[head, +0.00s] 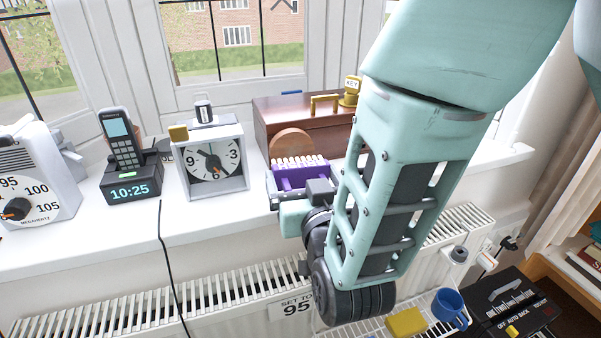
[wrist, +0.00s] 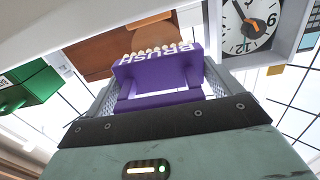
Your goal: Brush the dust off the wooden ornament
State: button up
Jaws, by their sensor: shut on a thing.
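My gripper (head: 299,184) is shut on a purple brush (head: 302,177) with a row of cream bristles. In the wrist view the brush (wrist: 160,77), lettered "BRUSH", sits between the fingers of my gripper (wrist: 158,88), bristles pointing away from the palm. The wooden ornament (head: 288,143) appears to be the rounded brown piece on the sill just behind the bristles. Its lower part is hidden by the brush. It also shows past the bristles in the wrist view (wrist: 152,27). I cannot tell whether bristles and ornament touch. No dust can be made out.
A square clock (head: 212,163) stands left of the brush, and a phone on its dock (head: 130,180) farther left. A dark wooden box (head: 285,112) stands behind the ornament. A radiator (head: 220,292) runs below the sill (head: 80,238). A blue mug (head: 449,307) and yellow sponge (head: 406,322) are lower right.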

jog(key=shift+s+d, duration=0.1)
jog(key=shift+s, duration=0.3)
jog(key=shift+s+d+b, duration=0.15)
jog(key=shift+s+b, duration=0.05)
jog(key=shift+s, duration=0.55)
jog(key=shift+s+d+b, duration=0.15)
jog(key=shift+s, duration=0.55)
